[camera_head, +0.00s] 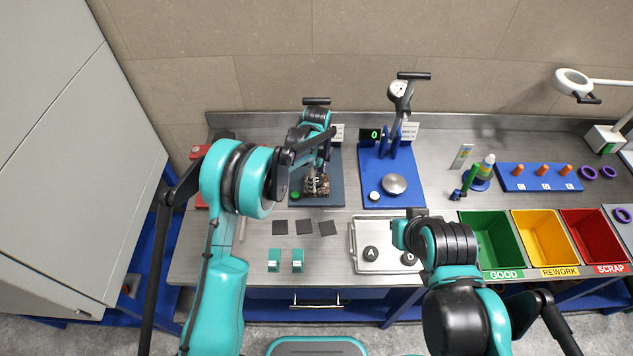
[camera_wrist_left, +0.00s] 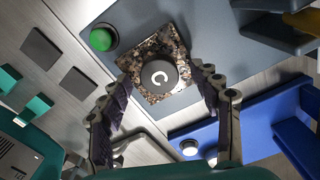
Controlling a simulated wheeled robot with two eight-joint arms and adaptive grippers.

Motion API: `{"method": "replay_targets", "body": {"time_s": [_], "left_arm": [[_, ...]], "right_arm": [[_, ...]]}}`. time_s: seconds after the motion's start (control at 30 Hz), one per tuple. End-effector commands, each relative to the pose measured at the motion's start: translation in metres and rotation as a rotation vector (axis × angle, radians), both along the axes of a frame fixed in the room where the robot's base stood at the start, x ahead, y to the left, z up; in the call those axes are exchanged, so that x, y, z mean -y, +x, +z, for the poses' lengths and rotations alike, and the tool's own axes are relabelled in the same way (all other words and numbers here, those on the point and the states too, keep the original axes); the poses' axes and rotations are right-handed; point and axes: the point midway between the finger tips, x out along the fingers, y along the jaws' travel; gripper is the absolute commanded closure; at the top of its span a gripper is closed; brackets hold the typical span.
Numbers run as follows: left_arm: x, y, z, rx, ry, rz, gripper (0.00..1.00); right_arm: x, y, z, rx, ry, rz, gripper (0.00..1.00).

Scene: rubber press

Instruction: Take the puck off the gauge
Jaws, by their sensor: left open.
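A round dark puck marked C (camera_wrist_left: 158,76) lies flat on the square speckled stone plate (camera_wrist_left: 152,48) of the gauge, whose grey base (camera_wrist_left: 205,28) carries a green button (camera_wrist_left: 101,40). In the head view the gauge base (camera_head: 334,197) stands left of the blue press, its plate partly hidden by my left arm. My left gripper (camera_wrist_left: 162,78) is open, with one finger on either side of the puck.
The blue press (camera_head: 410,197) with a round metal plate stands close on the right. A metal tray (camera_head: 365,262) holds pucks marked A and D. Dark square pads (camera_head: 303,227) and teal blocks (camera_head: 274,260) lie in front. Green, yellow and red bins (camera_head: 548,236) are at right.

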Motion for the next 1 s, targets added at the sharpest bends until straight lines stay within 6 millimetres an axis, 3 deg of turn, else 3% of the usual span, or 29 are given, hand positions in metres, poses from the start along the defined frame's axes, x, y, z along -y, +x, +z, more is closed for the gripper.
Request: {"method": "replay_targets", "body": {"time_s": [0.17,0.4,0.5,0.77,1.0], "left_arm": [[0.0,0.0,-0.001,0.0,0.0,0.0,0.37],[0.0,0.0,0.0,0.0,0.0,0.001,0.89],[0.0,0.0,0.0,0.0,0.0,0.001,0.93],[0.0,0.0,0.002,0.0,0.0,0.001,0.93],[0.0,0.0,0.03,0.0,0.0,0.001,0.93]], "right_arm": [[0.0,0.0,0.0,0.0,0.0,0.0,1.0],[0.0,0.0,0.0,0.0,0.0,0.0,1.0],[0.0,0.0,0.0,0.0,0.0,0.0,1.0],[0.0,0.0,0.0,0.0,0.0,0.0,1.0],[0.0,0.0,0.004,0.0,0.0,0.0,1.0]]}}
